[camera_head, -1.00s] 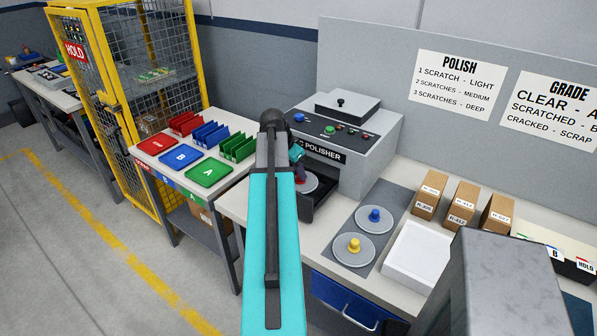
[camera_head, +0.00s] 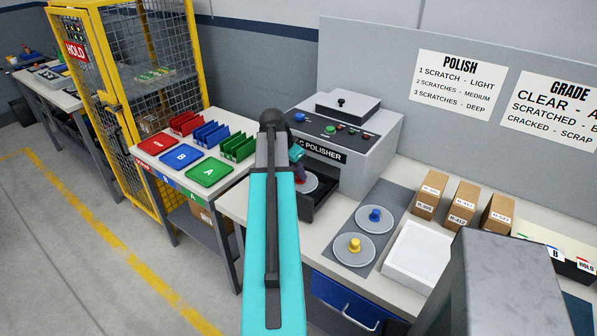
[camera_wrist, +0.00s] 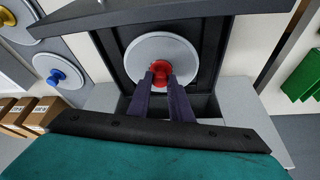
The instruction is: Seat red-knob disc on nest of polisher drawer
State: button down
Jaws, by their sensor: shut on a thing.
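My gripper (camera_wrist: 167,84) is shut on the red knob of a grey disc (camera_wrist: 147,48) in the wrist view. The red-knob disc lies in or just over the dark open drawer (camera_wrist: 211,72) of the polisher; I cannot tell whether it touches the drawer floor. The nest is hidden under the disc. In the head view the disc (camera_head: 309,183) shows partly beside my arm, in the drawer (camera_head: 327,205) at the front of the grey polisher (camera_head: 372,138). My arm hides much of the drawer's left side there.
A blue-knob disc (camera_head: 374,219) and a yellow-knob disc (camera_head: 353,249) lie on a grey mat right of the drawer. A white tray (camera_head: 416,258) and several cardboard boxes (camera_head: 462,205) stand further right. Red, blue and green trays (camera_head: 209,171) are on the left table.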

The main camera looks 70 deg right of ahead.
jog(key=shift+f+b, duration=0.6)
jog(key=shift+f, duration=0.5)
dwell(0.5)
jog(key=c, duration=1.5)
grip_release()
jog(key=shift+o, duration=0.3)
jog(key=o, duration=0.3)
jog(key=shift+r+p, duration=2.2)
jog(key=shift+r, duration=1.8)
